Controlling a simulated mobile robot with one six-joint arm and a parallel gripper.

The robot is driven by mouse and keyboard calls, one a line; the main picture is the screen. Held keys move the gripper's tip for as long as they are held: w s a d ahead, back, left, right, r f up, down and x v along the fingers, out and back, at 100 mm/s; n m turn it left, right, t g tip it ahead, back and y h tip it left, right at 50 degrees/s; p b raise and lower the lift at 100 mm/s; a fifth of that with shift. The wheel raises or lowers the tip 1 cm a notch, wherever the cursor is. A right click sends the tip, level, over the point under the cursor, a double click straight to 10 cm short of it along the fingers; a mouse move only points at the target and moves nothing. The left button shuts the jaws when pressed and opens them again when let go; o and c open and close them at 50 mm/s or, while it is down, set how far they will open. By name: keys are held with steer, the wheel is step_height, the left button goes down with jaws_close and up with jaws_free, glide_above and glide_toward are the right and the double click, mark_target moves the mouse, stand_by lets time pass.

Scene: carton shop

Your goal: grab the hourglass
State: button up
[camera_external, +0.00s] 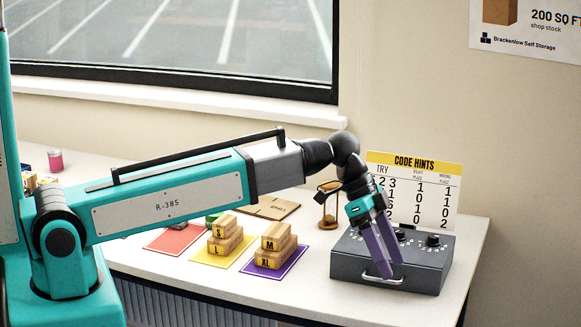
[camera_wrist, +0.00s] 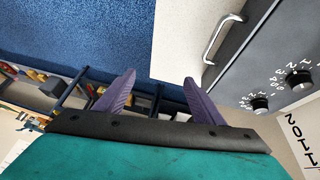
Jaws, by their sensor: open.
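The hourglass (camera_external: 328,207) stands upright on the white table, behind the grey box and left of the code hints card. It has a wooden frame, and my wrist and gripper are close in front and to the right of it. My gripper (camera_external: 384,272) points down with purple fingers in front of the grey box, apart from the hourglass. In the wrist view my gripper (camera_wrist: 156,88) is open and empty. The hourglass does not show in the wrist view.
The grey box (camera_external: 345,265) with dials and a front handle stands at the table's right end; its handle also shows in the wrist view (camera_wrist: 221,38). The code hints card (camera_external: 440,200) stands behind it. Stacked cartons (camera_external: 272,246) sit on coloured mats to the left.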

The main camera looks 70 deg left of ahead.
steer(key=w+a+r+m+t+h+p, duration=0.2)
steer(key=a+r+m+t+h, duration=0.15)
steer(key=a+r, duration=1.35)
steer(key=n+t+y+b, duration=0.4)
steer(key=n+t+b, duration=0.4)
steer(key=t+b, duration=0.15)
glide_above(334, 187)
steer(key=w, duration=0.2)
steer(key=f, duration=1.2)
steer(key=shift+s+a+f, duration=0.15)
steer(key=shift+a+f, duration=0.15)
steer(key=shift+a, duration=0.05)
steer(key=shift+n+t, duration=0.45)
steer(key=shift+t, duration=0.25)
steer(key=f, duration=0.2)
steer(key=a+f, duration=0.1)
steer(key=f, duration=0.2)
steer(key=f+b, duration=0.1)
steer(key=f, duration=0.1)
steer(key=shift+s+a+f, duration=0.2)
steer(key=shift+s+a, duration=0.1)
steer(key=shift+s, duration=0.1)
steer(key=shift+w+h, duration=0.1)
steer(key=shift+h, duration=0.15)
steer(key=shift+p+x, duration=0.9)
steer(key=shift+x, duration=1.55)
